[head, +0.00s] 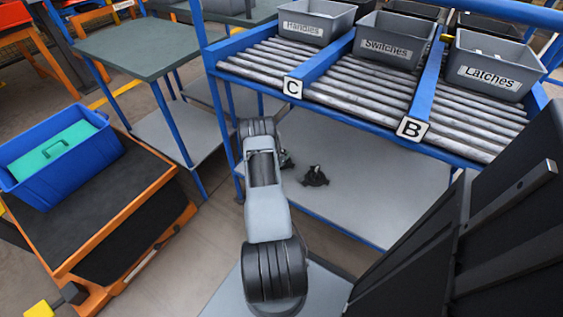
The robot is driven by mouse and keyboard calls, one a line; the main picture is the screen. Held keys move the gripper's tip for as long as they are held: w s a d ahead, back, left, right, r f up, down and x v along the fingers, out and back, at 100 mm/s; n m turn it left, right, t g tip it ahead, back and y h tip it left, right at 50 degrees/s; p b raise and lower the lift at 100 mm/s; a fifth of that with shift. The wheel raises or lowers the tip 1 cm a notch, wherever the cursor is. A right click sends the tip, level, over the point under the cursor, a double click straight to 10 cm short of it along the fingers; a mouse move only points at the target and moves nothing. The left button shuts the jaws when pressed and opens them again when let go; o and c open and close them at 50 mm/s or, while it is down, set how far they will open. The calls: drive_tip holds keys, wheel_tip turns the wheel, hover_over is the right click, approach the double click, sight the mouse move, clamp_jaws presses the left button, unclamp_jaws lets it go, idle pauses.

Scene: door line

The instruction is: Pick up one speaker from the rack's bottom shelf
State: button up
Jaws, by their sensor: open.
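A small black object (315,177), probably a speaker, sits on the rack's grey bottom shelf (385,185). It has a wide uneven base and a small raised top. A second dark object (287,160) shows just left of it, partly hidden behind my arm, and I cannot tell clearly what it is. My arm stands in front of the rack's left part, its upper joint over the shelf's left edge.
Above the shelf, the blue rack has a roller deck with grey bins: Handles (316,22), Switches (393,40) and Latches (493,66). A blue post (239,165) stands beside my arm. At left are a green-grey table (140,45) and an orange cart with a blue tote (75,170).

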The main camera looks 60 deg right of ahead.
clamp_jaws()
idle(0.3)
idle(0.3)
